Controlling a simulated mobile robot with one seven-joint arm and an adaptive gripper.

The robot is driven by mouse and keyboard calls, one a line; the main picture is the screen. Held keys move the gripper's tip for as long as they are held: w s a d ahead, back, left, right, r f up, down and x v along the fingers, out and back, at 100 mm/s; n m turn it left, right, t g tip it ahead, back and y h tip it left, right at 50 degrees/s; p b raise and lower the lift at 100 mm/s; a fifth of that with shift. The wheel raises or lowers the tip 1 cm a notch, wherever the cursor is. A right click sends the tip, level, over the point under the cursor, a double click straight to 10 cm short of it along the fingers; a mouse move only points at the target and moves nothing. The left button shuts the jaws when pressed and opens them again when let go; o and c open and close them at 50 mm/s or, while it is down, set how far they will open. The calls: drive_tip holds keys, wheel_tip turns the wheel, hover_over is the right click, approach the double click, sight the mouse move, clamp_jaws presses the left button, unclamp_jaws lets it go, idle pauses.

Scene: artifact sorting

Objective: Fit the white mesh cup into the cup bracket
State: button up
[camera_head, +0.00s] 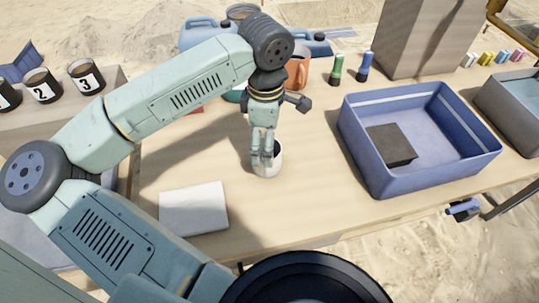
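A small white cup (268,171) stands upright on the wooden table, near the middle of the picture. Any mesh in its wall is too small to make out. My gripper (262,157) points down at the cup, with its fingertips at the cup's rim and overlapping it in this view. I cannot tell whether the fingers grip the wall or only reach beside it. A small dark and blue fitting (463,209) sits off the table's front edge at the right; I cannot tell whether it is the cup bracket.
A blue bin (368,172) holding a dark block (391,145) stands right of the cup. A white flat slab (193,208) lies to the front left. Green (337,68) and blue (364,66) tubes and an orange mug (299,72) stand behind. The table between cup and bin is clear.

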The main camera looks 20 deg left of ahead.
drive_tip(key=f, duration=0.2)
drive_tip(key=f+p, duration=0.1)
drive_tip(key=f, duration=0.2)
drive_tip(key=f+p, duration=0.1)
drive_tip(key=f, duration=0.1)
drive_tip(key=shift+a+f, duration=0.15)
drive_tip(key=shift+a, duration=0.2)
drive_tip(key=shift+c, duration=0.4)
drive_tip(key=c, duration=1.1)
drive_tip(key=shift+r+b, duration=0.3)
drive_tip(key=shift+r, duration=0.25)
drive_tip(key=shift+s+r+b, duration=0.3)
drive_tip(key=shift+r+b, duration=0.1)
drive_tip(key=shift+r, duration=0.2)
drive_tip(key=shift+s+r+b, duration=0.3)
drive_tip(key=shift+r+b, duration=0.05)
drive_tip(key=shift+r, duration=0.2)
drive_tip(key=s+b, duration=0.1)
drive_tip(key=s, duration=0.3)
drive_tip(key=s+r+b, duration=0.1)
drive_tip(key=s+b, duration=0.1)
drive_tip(key=s, duration=0.3)
drive_tip(key=s+b, duration=0.2)
drive_tip(key=s, duration=0.3)
drive_tip(key=shift+s+a+r, duration=0.15)
drive_tip(key=shift+s+r, duration=0.1)
drive_tip(key=shift+s, duration=0.3)
